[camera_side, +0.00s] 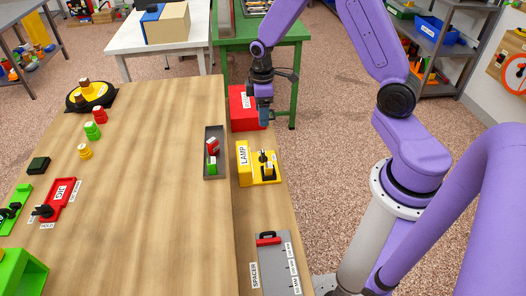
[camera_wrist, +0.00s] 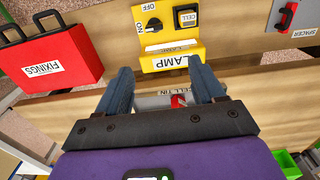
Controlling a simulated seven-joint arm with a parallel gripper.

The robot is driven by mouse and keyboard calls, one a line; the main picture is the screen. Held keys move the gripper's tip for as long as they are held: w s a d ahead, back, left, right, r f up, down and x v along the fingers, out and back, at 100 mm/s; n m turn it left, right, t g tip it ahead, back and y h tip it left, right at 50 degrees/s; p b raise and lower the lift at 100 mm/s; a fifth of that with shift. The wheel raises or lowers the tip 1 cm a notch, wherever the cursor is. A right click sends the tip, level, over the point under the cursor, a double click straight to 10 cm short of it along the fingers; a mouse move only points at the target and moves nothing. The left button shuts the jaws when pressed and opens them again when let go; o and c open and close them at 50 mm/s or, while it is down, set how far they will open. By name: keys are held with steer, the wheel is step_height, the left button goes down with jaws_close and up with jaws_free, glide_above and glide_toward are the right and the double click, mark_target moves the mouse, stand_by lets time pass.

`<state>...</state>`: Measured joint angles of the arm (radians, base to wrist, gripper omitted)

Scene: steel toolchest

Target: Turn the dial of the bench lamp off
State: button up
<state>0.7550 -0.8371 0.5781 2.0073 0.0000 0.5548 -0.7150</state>
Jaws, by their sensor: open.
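The yellow bench lamp (camera_side: 243,172), labelled LAMP, sits on the wooden ledge at the middle right in the side view. It also shows at the top middle of the wrist view (camera_wrist: 158,64). Its black dial (camera_wrist: 154,24) is on the face, between an ON label at left and an OFF label above; I cannot tell surely which one it points to. A socket marked CELL (camera_wrist: 186,17) is beside the dial. My gripper (camera_side: 264,112) is open and empty, over the red box beyond the lamp. In the wrist view its fingers (camera_wrist: 160,68) are apart, short of the lamp and not touching it.
A red FIXINGS box (camera_side: 240,105) with black handles stands beyond the lamp. A grey cell tin (camera_side: 213,132) with red and green cells lies left of the lamp. A grey SPACER panel (camera_side: 275,270) with a red handle is nearer the camera. The tabletop's middle is clear.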

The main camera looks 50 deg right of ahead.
steer(key=d+f, duration=0.1)
glide_toward(263, 153)
step_height(263, 153, down, 9)
steer(key=shift+f, duration=0.1)
stand_by(0.7)
steer(key=c, duration=1.1)
steer(key=shift+o, duration=0.2)
